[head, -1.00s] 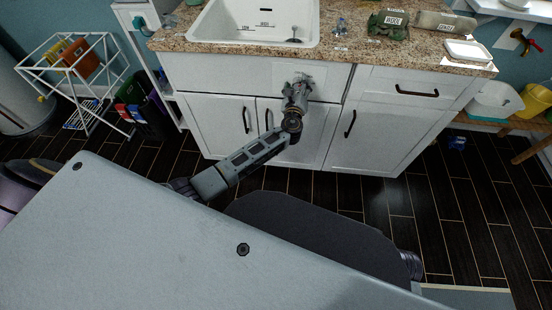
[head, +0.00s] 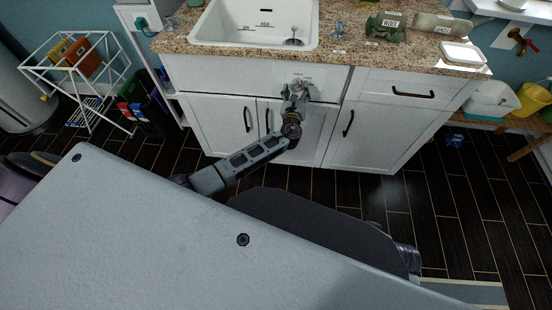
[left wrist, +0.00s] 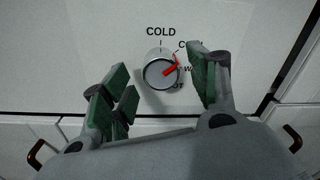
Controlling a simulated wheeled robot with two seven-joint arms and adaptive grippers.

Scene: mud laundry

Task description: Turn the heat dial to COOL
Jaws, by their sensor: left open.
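The heat dial (left wrist: 158,74) is a round silver-grey knob with a red pointer on a white panel. In the left wrist view COLD (left wrist: 160,32) is printed above it. The COOL, WARM and HOT labels run down its right side, partly covered by a finger. The red pointer (left wrist: 170,70) points right and slightly up, toward the WARM side. My left gripper (left wrist: 158,62) is open, its green-padded fingers on either side of the dial, apart from it as far as I can see. In the head view my left gripper (head: 299,88) is at the cabinet front below the sink. My right gripper is not in view.
The white cabinet (head: 215,125) has dark handles beside and below the dial. Above it are a speckled countertop (head: 365,55) and a white sink (head: 225,45). A white wire rack (head: 75,80) stands at the left.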

